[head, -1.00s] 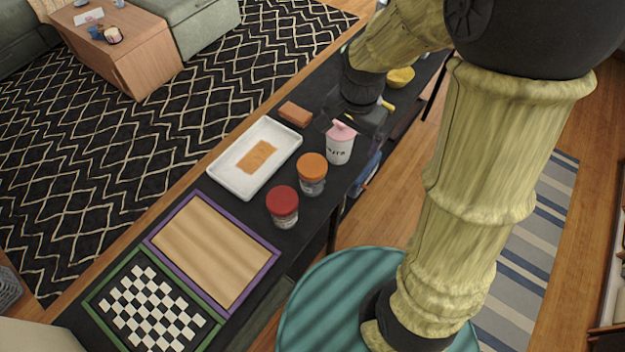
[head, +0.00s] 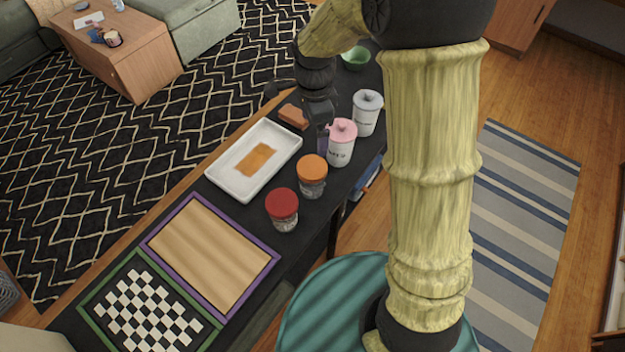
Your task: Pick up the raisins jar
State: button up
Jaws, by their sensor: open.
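Two clear glass jars stand on the black table: one with a red lid (head: 282,209) and one with an orange lid (head: 312,176). Behind them stand a white canister with a pink lid (head: 341,143) and a white canister with a pale grey lid (head: 367,113). The lettering is too small to read, so I cannot tell which is the raisins jar. My gripper (head: 299,115) is open and empty, above the table near the brown block, left of the pink-lidded canister. One finger shows close to that canister; whether it touches cannot be told.
A white tray (head: 225,182) with an orange-brown sheet lies left of the jars. The brown block (head: 293,116) is behind it. A purple-framed board (head: 262,278) and a checkerboard (head: 148,310) fill the table's near end. A green bowl (head: 356,58) stands at the far end.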

aim_at(312, 167)
notch_tip(312, 167, down, 11)
dwell(0.3)
jog(key=shift+s+a+f+p, duration=0.15)
jog(key=shift+f+p, duration=0.25)
jog(key=shift+f, duration=0.95)
jog(key=shift+a+f+p, duration=0.15)
jog(key=shift+f+p, duration=0.2)
jog(key=shift+f, duration=0.95)
jog(key=shift+c, duration=0.5)
jog(key=c, duration=1.3)
jog(key=shift+r, duration=0.15)
